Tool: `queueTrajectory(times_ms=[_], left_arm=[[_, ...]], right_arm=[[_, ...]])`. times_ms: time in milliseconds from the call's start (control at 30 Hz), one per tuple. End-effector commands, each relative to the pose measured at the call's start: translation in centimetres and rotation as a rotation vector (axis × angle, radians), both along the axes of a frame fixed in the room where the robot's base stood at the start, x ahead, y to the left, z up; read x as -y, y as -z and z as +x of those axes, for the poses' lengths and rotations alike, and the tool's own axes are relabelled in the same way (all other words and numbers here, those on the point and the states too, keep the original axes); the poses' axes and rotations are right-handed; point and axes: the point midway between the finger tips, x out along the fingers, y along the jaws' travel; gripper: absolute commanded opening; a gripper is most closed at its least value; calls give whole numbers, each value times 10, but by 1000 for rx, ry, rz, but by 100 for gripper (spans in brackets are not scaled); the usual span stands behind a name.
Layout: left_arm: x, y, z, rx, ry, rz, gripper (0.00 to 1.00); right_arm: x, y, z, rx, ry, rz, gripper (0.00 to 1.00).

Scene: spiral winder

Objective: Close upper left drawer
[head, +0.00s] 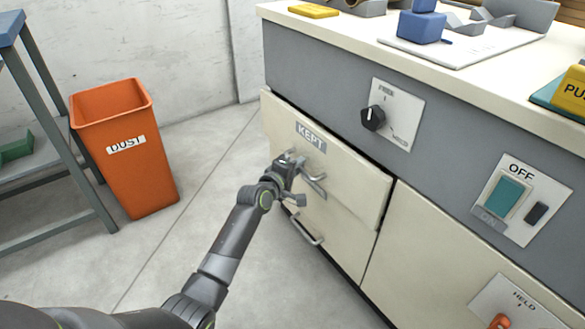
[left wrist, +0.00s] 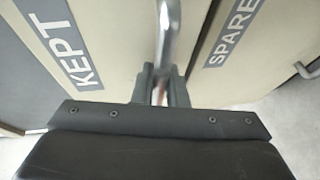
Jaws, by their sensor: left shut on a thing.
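The upper left drawer (head: 345,172) is a cream front labelled KEPT, below the grey panel of the cabinet. Its front stands a little out from the cabinet, with a dark gap along the top and right edges. Its metal bar handle (head: 316,185) is partly hidden by my left gripper (head: 297,166). My left gripper is shut on this handle. In the left wrist view the handle (left wrist: 166,40) runs between the fingers (left wrist: 160,85), with the KEPT label (left wrist: 68,45) to its left. My right gripper is not in view.
A lower drawer with its own handle (head: 308,232) sits below; its SPARE label (left wrist: 233,32) shows in the left wrist view. A black knob (head: 373,117) and an OFF/ON switch (head: 510,196) are on the panel. An orange DUST bin (head: 135,170) stands left, with clear floor between.

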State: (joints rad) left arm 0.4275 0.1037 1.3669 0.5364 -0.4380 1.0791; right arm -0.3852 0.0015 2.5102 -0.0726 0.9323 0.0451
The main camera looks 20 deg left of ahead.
Motion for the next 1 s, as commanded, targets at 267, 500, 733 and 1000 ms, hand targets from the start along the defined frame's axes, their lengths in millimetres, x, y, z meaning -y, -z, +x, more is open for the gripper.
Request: queueTrajectory(times_ms=[267, 500, 733, 1000], left_arm=[[16, 0, 20, -1, 0, 1, 0], [17, -1, 21, 2, 1, 1, 0], [17, -1, 21, 2, 1, 1, 34], [17, -3, 21, 5, 1, 1, 34]], right_arm=[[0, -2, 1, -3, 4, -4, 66], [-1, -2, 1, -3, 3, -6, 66], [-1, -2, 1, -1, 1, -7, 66], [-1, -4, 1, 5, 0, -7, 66]])
